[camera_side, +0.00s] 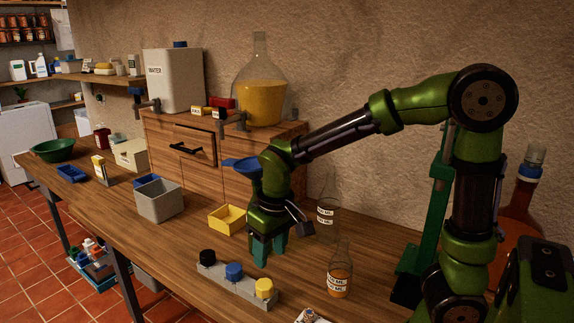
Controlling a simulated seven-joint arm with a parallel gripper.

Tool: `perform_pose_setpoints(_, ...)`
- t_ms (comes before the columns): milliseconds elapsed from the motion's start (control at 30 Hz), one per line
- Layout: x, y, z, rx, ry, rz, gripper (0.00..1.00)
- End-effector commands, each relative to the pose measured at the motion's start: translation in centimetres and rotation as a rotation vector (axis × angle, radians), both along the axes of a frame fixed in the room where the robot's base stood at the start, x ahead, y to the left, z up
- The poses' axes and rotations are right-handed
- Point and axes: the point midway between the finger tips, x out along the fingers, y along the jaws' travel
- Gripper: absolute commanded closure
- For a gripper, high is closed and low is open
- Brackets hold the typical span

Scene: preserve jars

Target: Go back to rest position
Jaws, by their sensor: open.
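My gripper (268,252) points down above the wooden table, behind the grey rack that holds the black, blue and yellow caps. Its teal fingers are apart, with nothing visible between them. My arm reaches in from the right in a bent pose. A clear bottle (327,214) with a white label stands just right of my gripper. Another bottle (340,274) with orange liquid stands nearer the front. A blue funnel (243,168) shows behind my wrist, partly hidden.
The cap rack (243,287) lies close in front of my gripper. A yellow tray (228,219) and a grey bin (158,200) stand to the left. A wooden cabinet (230,183) behind carries a water tank (175,80) and a large flask (262,95). A tall amber bottle (516,220) stands at right.

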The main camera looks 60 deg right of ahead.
Motion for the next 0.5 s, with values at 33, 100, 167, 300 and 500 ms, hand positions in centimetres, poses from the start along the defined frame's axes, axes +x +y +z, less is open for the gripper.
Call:
perform_pose_setpoints(33, -1.4, 0.4, 1.2, 0.067, -0.048, -0.022, 0.53)
perform_pose_setpoints(100, -3.2, 1.1, 2.5, 0.143, -0.108, -0.047, 0.53)
perform_pose_setpoints(167, -4.6, 1.5, 3.5, 0.194, -0.163, -0.067, 0.53)
perform_pose_setpoints(300, -7.6, 2.0, 5.4, 0.27, -0.29, -0.113, 0.53)
perform_pose_setpoints(500, -9.9, 1.4, 7.3, 0.277, -0.426, -0.155, 0.53)
